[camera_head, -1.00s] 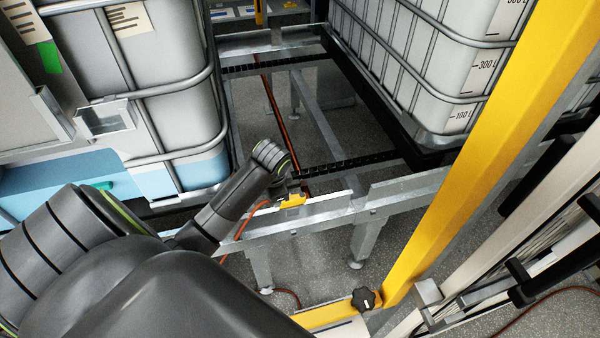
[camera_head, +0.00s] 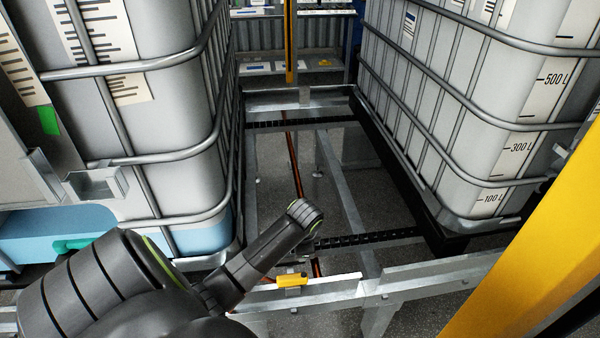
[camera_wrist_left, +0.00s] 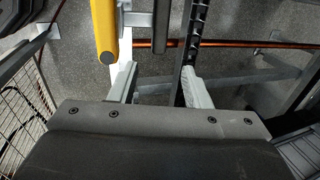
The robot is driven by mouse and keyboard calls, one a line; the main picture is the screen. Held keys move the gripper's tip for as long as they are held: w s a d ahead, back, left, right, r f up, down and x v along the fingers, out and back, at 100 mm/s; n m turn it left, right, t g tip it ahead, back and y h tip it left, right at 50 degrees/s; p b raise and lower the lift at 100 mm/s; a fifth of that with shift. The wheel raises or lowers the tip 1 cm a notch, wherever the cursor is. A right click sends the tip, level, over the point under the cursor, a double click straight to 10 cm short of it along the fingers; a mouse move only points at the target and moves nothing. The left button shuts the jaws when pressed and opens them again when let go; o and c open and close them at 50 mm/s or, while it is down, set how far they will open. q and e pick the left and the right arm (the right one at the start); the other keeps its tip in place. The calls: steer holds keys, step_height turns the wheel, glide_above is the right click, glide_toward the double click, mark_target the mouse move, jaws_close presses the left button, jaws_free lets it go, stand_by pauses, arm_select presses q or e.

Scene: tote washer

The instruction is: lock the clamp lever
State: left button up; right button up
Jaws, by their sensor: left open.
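A yellow piece that looks like the clamp lever's grip (camera_head: 292,280) lies along the metal rail at the front of the frame. In the left wrist view a yellow bar with a dark round end (camera_wrist_left: 105,30), likely the same lever, reaches down from the top. My left gripper (camera_wrist_left: 158,88) is open, its two pale fingers apart with nothing held between them. The bar's end is left of the finger gap, close to the left finger; contact cannot be told. In the head view my left wrist hides the fingers, just above the yellow piece. My right gripper is not in view.
A caged tote (camera_head: 175,110) stands close on the left, beside my left arm. Another caged tote (camera_head: 450,110) stands on the right. The metal rail (camera_head: 415,278) crosses the front, and a yellow post (camera_head: 530,250) rises at the right. Open frame bay lies between the totes.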

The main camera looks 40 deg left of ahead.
mark_target(289, 261)
arm_select(q)
steer(key=x, duration=0.7)
steer(key=shift+w+f, duration=0.1)
steer(key=shift+f, duration=0.3)
steer(key=shift+a+f, duration=0.2)
steer(key=shift+f, duration=0.35)
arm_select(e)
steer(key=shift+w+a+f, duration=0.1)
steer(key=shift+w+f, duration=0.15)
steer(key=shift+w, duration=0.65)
arm_select(q)
steer(key=shift+w, duration=0.1)
jaws_close()
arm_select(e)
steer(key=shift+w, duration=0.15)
